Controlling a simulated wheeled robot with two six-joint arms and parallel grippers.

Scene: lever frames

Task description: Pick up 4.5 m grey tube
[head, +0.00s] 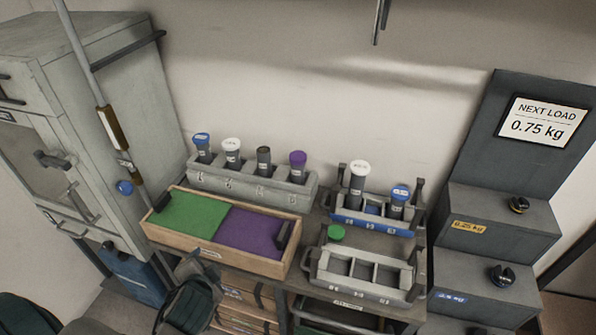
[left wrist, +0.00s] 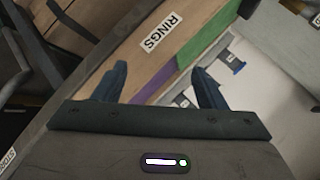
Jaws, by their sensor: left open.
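A tube with a dark grey cap (head: 264,161) stands upright in the long grey rack (head: 298,190) at the back. Beside it stand a blue-capped tube (head: 202,147), a white-capped tube (head: 232,152) and a purple-capped tube (head: 297,165). The small tube labels are too small to read. My left gripper (head: 198,268) is in front of the wooden box, below and left of the rack. Its two fingers (left wrist: 160,85) are apart with nothing between them. My right gripper is not in view.
A wooden box (head: 222,258) with green and purple halves lies before the long rack. A blue rack (head: 376,229) holds a tall white-capped tube (head: 358,178) and a blue-capped tube (head: 399,199). A front grey rack (head: 365,287) has a green cap (head: 336,233) behind it. A cabinet (head: 95,110) stands left.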

